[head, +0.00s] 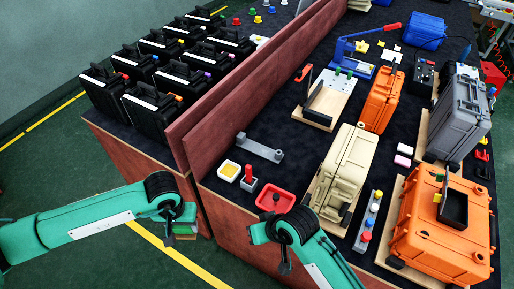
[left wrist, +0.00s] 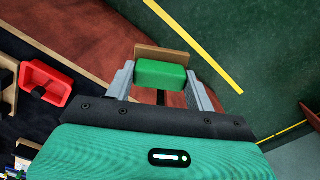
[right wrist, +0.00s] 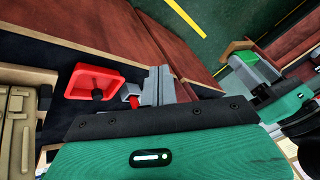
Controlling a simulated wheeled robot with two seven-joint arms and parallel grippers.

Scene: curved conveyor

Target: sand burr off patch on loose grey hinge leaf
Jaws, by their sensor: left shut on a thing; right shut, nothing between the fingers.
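The patch and burr are too small to make out. My left gripper (head: 186,222) is shut on a green block with a tan face (left wrist: 160,74), which looks like a sanding block. It holds the block outside the table's front edge, apart from the leaf. My right gripper (head: 285,268) is shut and empty, near the red tray; its closed fingers show in the right wrist view (right wrist: 157,86).
A red tray (head: 267,204), a small white dish with yellow (head: 229,170) and a red-handled block (head: 249,184) stand near the front corner. A beige case (head: 345,170) is right of them. The wooden wall (head: 240,80) runs behind the leaf. Table around the leaf is mostly clear.

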